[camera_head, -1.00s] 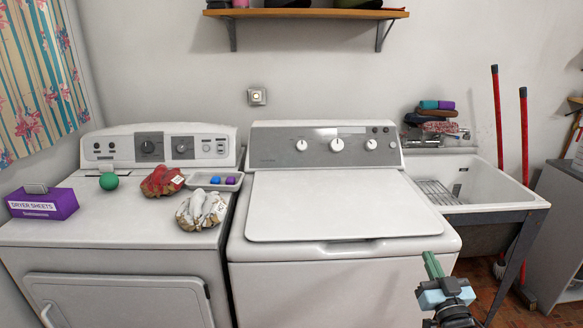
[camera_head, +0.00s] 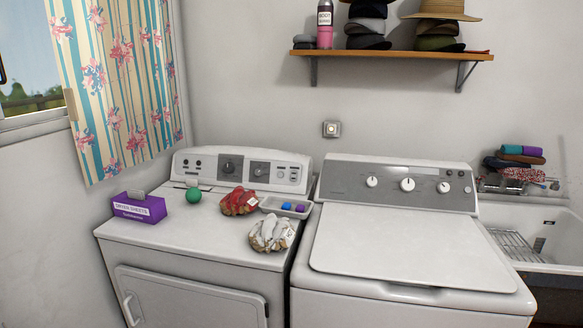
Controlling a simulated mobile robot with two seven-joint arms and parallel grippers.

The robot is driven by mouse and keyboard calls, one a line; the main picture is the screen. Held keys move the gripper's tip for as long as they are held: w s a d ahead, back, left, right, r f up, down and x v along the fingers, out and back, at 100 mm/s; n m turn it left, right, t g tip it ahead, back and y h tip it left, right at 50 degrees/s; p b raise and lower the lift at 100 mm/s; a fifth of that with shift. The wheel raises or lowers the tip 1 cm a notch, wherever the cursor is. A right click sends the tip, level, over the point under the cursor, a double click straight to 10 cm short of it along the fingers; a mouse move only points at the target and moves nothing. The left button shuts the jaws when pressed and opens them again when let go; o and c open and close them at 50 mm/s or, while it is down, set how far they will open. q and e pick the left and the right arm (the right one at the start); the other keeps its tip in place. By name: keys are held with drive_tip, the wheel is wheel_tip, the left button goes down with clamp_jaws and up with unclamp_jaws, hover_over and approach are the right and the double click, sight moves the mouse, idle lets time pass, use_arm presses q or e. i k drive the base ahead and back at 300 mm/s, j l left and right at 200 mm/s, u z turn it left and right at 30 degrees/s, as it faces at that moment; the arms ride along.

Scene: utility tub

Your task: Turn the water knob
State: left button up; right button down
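The utility tub (camera_head: 560,222) stands at the right edge of the head view, partly cut off by the frame. A wire rack (camera_head: 515,245) lies in its basin. Neither of my grippers is in view.
The dryer (camera_head: 165,235) stands at left, bearing a purple dryer sheets box (camera_head: 140,207), a green ball (camera_head: 193,195), red gloves (camera_head: 239,202), white gloves (camera_head: 271,234) and a small tray (camera_head: 270,203). A shelf (camera_head: 400,56) with hats hangs above. The washer's lid is clear.

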sight(443, 188)
drive_tip(key=l, duration=1.2)
drive_tip(key=k+l, duration=0.1)
drive_tip(key=l, duration=1.05)
drive_tip(key=u, duration=0.05)
